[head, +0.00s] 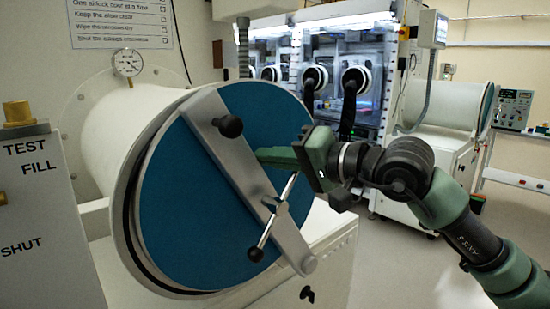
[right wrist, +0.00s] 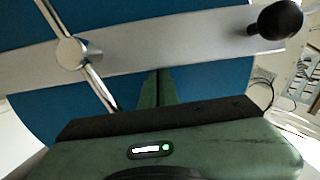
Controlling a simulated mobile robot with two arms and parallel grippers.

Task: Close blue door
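The blue door (head: 185,200) is a round disc at the mouth of the white airlock cylinder (head: 115,125). A dark gap shows between its left and lower edge and the rim. A grey diagonal bar (head: 233,160) crosses it, with a black knob (head: 229,126) and a metal T-handle (head: 275,210). My right gripper (head: 262,155) is in front of the door, fingers together and empty, tips beside the bar. In the right wrist view the fingers (right wrist: 156,85) point at the blue face (right wrist: 205,80) below the bar (right wrist: 180,42); contact cannot be told. My left gripper is out of view.
A beige panel (head: 45,220) marked TEST, FILL and SHUT stands at the left. A pressure gauge (head: 127,63) sits above the cylinder. Lit gloveboxes (head: 340,85) and another cylinder (head: 445,105) stand behind. The floor (head: 400,265) at the right looks clear.

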